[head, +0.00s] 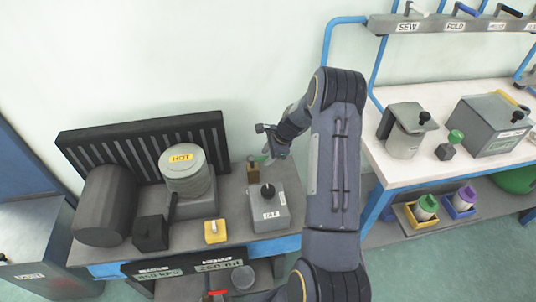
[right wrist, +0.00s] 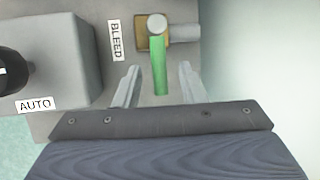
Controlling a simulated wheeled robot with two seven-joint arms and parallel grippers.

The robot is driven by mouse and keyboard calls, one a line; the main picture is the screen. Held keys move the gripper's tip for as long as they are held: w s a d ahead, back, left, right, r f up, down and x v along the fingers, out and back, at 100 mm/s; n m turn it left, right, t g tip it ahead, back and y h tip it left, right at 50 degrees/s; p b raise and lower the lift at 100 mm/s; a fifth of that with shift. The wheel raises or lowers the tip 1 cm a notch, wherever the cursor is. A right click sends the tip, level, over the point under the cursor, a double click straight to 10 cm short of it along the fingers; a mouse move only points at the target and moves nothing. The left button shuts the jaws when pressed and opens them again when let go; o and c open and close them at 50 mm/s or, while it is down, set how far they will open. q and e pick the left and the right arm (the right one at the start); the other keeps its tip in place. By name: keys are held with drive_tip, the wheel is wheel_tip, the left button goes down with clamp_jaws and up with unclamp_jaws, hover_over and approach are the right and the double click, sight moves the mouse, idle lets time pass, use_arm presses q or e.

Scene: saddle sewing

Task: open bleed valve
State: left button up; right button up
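The bleed valve has a brass body (right wrist: 144,32) with a round pale cap and a green lever handle (right wrist: 159,66), next to a BLEED label (right wrist: 116,40). In the head view the valve body (head: 252,172) stands on the bench behind the grey box, its green handle partly hidden by my gripper. My right gripper (right wrist: 160,68) is open, its two fingers on either side of the green handle with gaps to both. In the head view the right gripper (head: 268,142) is just above the valve. My left gripper is not in view.
A grey box (head: 270,222) with a black knob, labelled AUTO in the wrist view, stands beside the valve. A boiler labelled HOT (head: 187,180), a dark cylinder (head: 107,205) and a yellow block (head: 215,231) are to the left. A white bench (head: 385,170) stands right.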

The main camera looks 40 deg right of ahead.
clamp_jaws()
drive_tip(key=shift+s, duration=0.1)
idle(0.3)
drive_tip(key=s+a+m+h, duration=0.2)
drive_tip(key=m, duration=0.2)
drive_tip(key=m+g+h+p, duration=0.1)
drive_tip(key=m+h+p, duration=0.4)
drive_tip(key=m+p, duration=0.65)
approach(252, 168)
drive_tip(key=shift+s+d+f+m+b, duration=0.15)
drive_tip(key=shift+s+f+m+b, duration=0.1)
drive_tip(key=shift+f+m+b, duration=0.25)
drive_tip(key=shift+s+d+f+m+b, duration=0.15)
drive_tip(key=shift+s+f+m+b, duration=0.15)
drive_tip(key=shift+f+b, duration=0.25)
drive_tip(key=shift+s+d+f+m+b, duration=0.2)
drive_tip(key=shift+f+m+b, duration=0.25)
drive_tip(key=shift+f, duration=0.15)
drive_tip(key=shift+a, duration=0.1)
